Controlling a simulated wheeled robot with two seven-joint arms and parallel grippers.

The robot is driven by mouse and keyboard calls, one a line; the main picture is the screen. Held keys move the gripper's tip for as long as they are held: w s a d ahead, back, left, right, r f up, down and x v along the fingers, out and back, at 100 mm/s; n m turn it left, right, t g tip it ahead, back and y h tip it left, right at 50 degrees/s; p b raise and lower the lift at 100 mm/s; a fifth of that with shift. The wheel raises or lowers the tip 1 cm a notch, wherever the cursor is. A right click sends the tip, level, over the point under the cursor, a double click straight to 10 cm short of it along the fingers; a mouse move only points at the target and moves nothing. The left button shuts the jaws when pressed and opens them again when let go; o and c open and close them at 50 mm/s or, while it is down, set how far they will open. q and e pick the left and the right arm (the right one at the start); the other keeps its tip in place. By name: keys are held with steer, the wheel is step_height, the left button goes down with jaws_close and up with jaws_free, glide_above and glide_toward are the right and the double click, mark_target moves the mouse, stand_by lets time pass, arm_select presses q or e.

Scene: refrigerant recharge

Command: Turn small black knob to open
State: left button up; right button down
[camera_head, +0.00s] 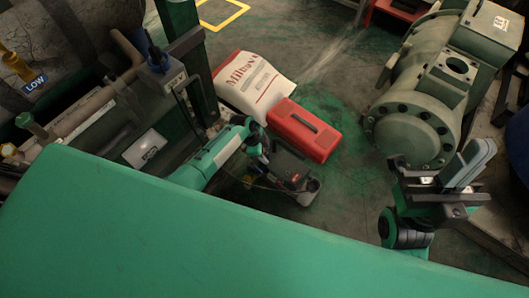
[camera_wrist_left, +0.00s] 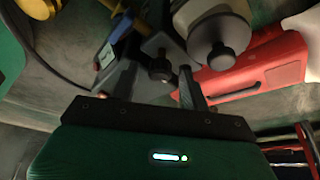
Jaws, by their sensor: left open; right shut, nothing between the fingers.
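The small black knob (camera_wrist_left: 160,69) shows in the left wrist view, in front of a grey plate (camera_wrist_left: 163,45). My left gripper (camera_wrist_left: 158,77) is open, with one finger on each side of the knob; I cannot tell whether either touches it. In the head view my left arm reaches down to a dark device (camera_head: 290,180) on the floor. The knob and the left fingers cannot be made out clearly there. My right gripper (camera_head: 474,160) is shut and empty at the right, far from the knob.
A red case (camera_head: 304,130) lies behind the device, beside a white and red sack (camera_head: 253,85). A grey cylinder with a dark cap (camera_wrist_left: 222,56) stands close to the right of the knob. A large green compressor (camera_head: 420,110) is at the right. Some floor is clear between.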

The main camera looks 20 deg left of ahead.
arm_select(q)
steer(key=shift+c, duration=0.5)
steer(key=c, duration=0.9)
